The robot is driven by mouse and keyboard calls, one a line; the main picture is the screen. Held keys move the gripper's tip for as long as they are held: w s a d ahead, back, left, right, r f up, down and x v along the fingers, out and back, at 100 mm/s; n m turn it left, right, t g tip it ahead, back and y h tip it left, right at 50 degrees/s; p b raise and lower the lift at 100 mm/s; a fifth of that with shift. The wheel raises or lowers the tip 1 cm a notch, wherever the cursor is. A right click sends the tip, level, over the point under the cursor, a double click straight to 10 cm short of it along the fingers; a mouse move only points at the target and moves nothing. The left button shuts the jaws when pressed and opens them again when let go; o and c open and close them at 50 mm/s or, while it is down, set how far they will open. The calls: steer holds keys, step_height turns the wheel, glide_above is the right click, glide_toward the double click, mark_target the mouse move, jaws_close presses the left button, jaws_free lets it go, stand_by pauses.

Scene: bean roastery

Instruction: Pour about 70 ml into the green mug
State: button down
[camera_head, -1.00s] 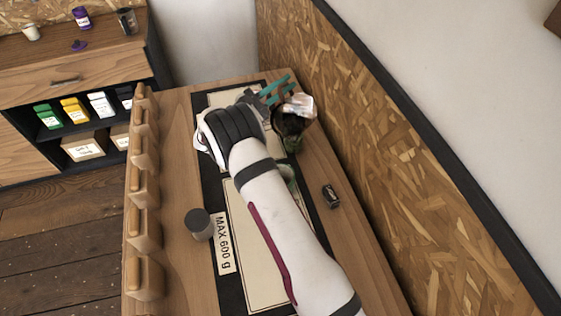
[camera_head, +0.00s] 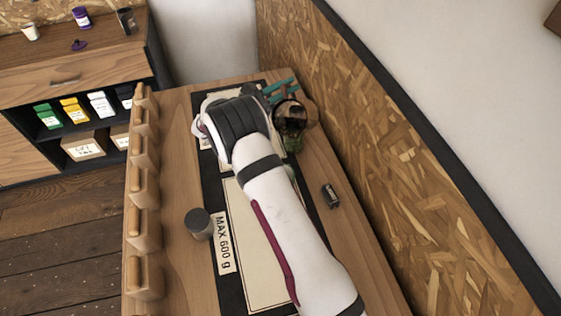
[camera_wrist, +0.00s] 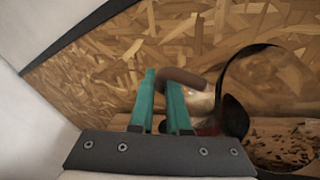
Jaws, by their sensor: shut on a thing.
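My gripper (camera_wrist: 160,105) has teal fingers, shut on the brown handle (camera_wrist: 185,80) of a clear glass vessel (camera_wrist: 232,75). Dark reddish liquid (camera_wrist: 236,115) shows in the vessel, which looks tilted. In the head view the gripper's teal fingers (camera_head: 281,91) show at the far end of the worktop, and the vessel (camera_head: 290,115) is just right of them. A green surface (camera_head: 292,144), probably the green mug, shows directly below the vessel. Most of it is hidden, so I cannot tell its fill level or whether liquid is flowing.
A grey cylinder (camera_head: 198,223) stands beside the "MAX 600 g" label (camera_head: 223,243) at left. A small dark object (camera_head: 331,196) lies right of my arm. A chipboard wall (camera_head: 385,150) runs close along the right. Wooden posts (camera_head: 143,235) line the left edge.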

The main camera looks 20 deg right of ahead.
mark_target(294, 94)
steer(key=shift+w+d+f+n+g+y+p, duration=0.4)
steer(key=shift+f+g+y+p, duration=0.35)
steer(key=shift+g+y, duration=0.4)
steer(key=shift+w+d+f+n+g+y+p, duration=0.25)
steer(key=shift+d+f+g+y+p, duration=0.2)
steer(key=shift+f+g+y+p, duration=0.5)
steer(key=shift+w+d+f+n+g+y+p, duration=0.35)
steer(key=shift+f+g+y, duration=0.35)
steer(key=shift+g+y, duration=0.65)
steer(key=shift+d, duration=0.1)
steer(key=shift+r, duration=0.1)
